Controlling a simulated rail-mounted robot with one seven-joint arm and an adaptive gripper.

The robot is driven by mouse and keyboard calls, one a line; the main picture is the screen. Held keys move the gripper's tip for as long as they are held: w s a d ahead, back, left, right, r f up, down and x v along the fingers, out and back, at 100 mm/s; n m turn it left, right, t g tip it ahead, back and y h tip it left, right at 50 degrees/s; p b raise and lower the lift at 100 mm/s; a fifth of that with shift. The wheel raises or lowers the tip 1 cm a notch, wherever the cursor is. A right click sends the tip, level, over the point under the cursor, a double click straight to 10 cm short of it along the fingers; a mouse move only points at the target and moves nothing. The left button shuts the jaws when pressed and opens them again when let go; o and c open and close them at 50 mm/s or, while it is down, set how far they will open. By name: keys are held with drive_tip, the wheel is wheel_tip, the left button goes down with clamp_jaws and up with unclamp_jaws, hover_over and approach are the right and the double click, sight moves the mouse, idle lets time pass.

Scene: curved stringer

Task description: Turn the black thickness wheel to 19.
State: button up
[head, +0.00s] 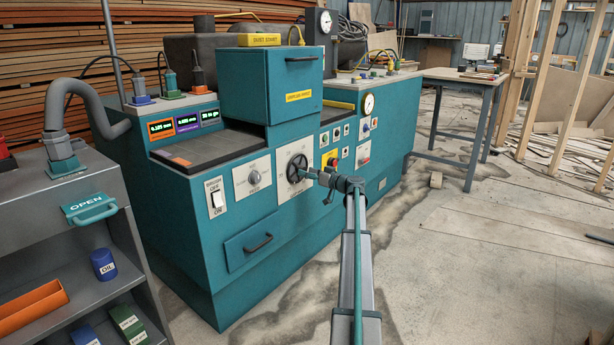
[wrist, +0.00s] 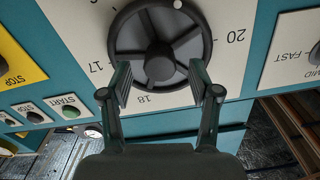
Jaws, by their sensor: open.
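The black thickness wheel (head: 296,168) sits on a white dial plate on the front of the teal machine. In the wrist view the spoked wheel (wrist: 158,50) has a round central hub and a white dot near the top of its rim. Upside-down numbers 17, 18 and 20 show around it; 19 is not visible, and the right finger covers part of the dial between 18 and 20. My gripper (wrist: 160,84) is open, its fingers at either side below the hub, overlapping the lower rim. I cannot tell whether they touch it. In the head view my gripper (head: 314,174) is at the wheel.
A knob plate (head: 254,178) and an on/off switch (head: 217,199) are left of the wheel. Buttons and a yellow stop panel (head: 329,158) are right of it. A drawer (head: 258,243) is below. A grey shelf cart with an OPEN handle (head: 90,208) stands left.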

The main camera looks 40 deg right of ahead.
drive_tip(key=shift+w, duration=0.4)
drive_tip(key=shift+c, duration=0.2)
drive_tip(key=c, duration=1.1)
drive_tip(key=shift+m+p, duration=0.3)
drive_tip(key=shift+m, duration=0.1)
drive_tip(key=shift+a+r+m+p, duration=0.1)
drive_tip(key=shift+m+p, duration=9.15)
drive_tip(key=shift+m, duration=2.25)
